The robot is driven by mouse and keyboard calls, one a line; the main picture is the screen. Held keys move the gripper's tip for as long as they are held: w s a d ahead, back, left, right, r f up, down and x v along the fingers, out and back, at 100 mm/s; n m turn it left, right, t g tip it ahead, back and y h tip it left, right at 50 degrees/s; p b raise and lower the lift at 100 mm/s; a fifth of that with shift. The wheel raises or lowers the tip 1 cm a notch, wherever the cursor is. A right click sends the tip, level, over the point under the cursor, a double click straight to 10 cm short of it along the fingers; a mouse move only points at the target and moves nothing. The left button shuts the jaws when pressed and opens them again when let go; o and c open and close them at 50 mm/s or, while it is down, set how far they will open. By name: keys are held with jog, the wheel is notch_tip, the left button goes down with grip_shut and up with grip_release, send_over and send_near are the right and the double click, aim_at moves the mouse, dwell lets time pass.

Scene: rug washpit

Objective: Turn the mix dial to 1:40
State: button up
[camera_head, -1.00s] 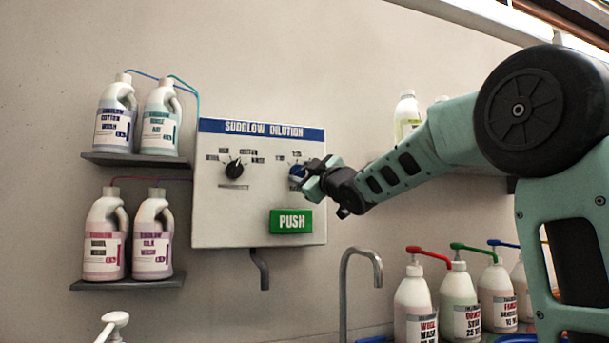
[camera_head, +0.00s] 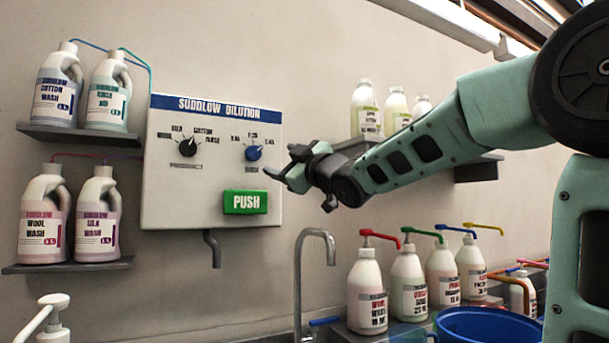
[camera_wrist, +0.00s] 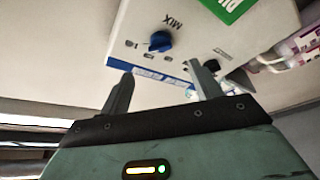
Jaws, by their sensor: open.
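The mix dial is a blue knob (camera_head: 253,153) on the right half of the white dilution panel (camera_head: 163,205), under the blue "SUDDLOW DILUTION" strip. Small ratio labels sit around the knob, too blurred to read surely. In the head view its pointer looks roughly upward. In the wrist view the blue knob (camera_wrist: 160,41) appears upside down beside the word "MIX". My gripper (camera_head: 287,168) is open and empty, to the right of the knob and apart from it. In the wrist view its two fingers (camera_wrist: 160,90) stand apart, with the knob beyond them.
A black selector knob (camera_head: 187,147) is on the panel's left half, and a green PUSH button (camera_head: 245,202) is below the blue knob. Bottles (camera_head: 57,85) stand on shelves at left. A tap (camera_head: 314,270), pump bottles (camera_head: 367,290) and a blue bucket (camera_head: 485,325) are below.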

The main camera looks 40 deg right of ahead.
jog(key=p+v, duration=0.7)
jog(key=p, duration=0.5)
jog(key=shift+p, duration=0.3)
jog(key=shift+s, duration=0.1)
dwell(0.3)
